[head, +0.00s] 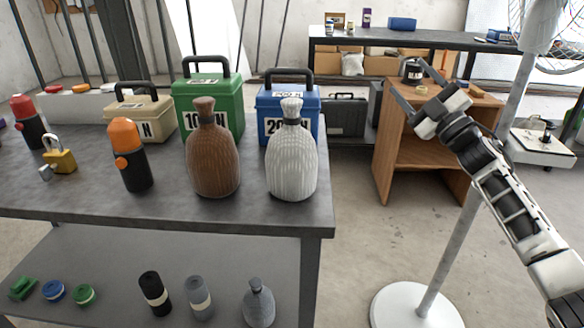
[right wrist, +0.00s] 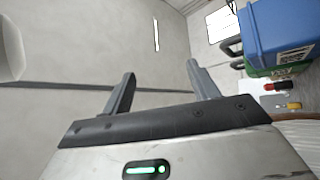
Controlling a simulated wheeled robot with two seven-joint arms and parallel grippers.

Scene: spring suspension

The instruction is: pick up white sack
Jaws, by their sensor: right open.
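The white sack (head: 291,155) is a ribbed, bottle-shaped bag with a narrow tied neck. It stands upright on the grey table near its front right corner, in front of the blue box. My right gripper (head: 408,76) is open and empty, raised to the right of the table and well apart from the sack. Its two open fingers (right wrist: 160,90) also show in the right wrist view with nothing between them. A pale ribbed thing at that view's lower right edge is cut off, and I cannot tell what it is. My left gripper is not in view.
A brown sack (head: 214,155) stands just left of the white one. Behind are a blue box (head: 272,105), a green box (head: 222,92) and a beige box (head: 145,110), all with handles. A wooden cabinet (head: 412,155) and a pole with round base (head: 400,305) stand right of the table.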

